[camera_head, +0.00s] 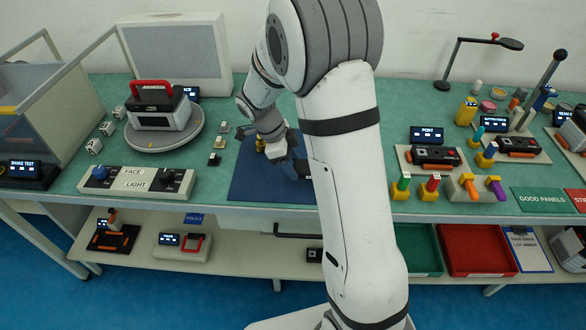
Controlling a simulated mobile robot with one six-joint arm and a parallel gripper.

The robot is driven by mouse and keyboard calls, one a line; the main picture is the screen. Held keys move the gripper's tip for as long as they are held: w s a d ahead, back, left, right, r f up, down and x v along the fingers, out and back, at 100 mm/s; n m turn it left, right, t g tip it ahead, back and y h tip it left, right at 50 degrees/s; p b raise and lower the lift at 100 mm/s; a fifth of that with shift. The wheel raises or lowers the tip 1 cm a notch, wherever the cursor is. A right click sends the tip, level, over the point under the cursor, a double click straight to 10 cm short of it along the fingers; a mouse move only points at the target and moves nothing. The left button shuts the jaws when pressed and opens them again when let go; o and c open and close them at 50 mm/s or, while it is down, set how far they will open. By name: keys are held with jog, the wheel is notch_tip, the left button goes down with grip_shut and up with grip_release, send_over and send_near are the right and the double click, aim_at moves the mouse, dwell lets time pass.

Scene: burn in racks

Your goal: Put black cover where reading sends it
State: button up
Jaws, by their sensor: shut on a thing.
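My gripper (290,165) is low over the dark blue mat (243,188), largely hidden behind my own arm. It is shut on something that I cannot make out. I cannot tell whether any of these is the black cover. Small displays include one reading PORT (426,134) on the right and one reading SHAKE TEST (22,169) on the left; another (189,92) is partly covered.
A black-topped device (158,113) with a red handle sits on a round turntable (190,137). A FACE/LIGHT knob panel (136,183) stands at the front left. Black units (432,156) and coloured pegs crowd the right. Green (424,270) and red (482,268) trays sit below.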

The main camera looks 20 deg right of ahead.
jog(key=shift+s+f, duration=0.1)
jog(key=shift+f, duration=1.6)
jog(key=shift+f, duration=0.2)
jog(key=o, duration=1)
jog(key=shift+r, duration=0.1)
jog(key=shift+o, duration=0.2)
jog(key=shift+r, duration=0.1)
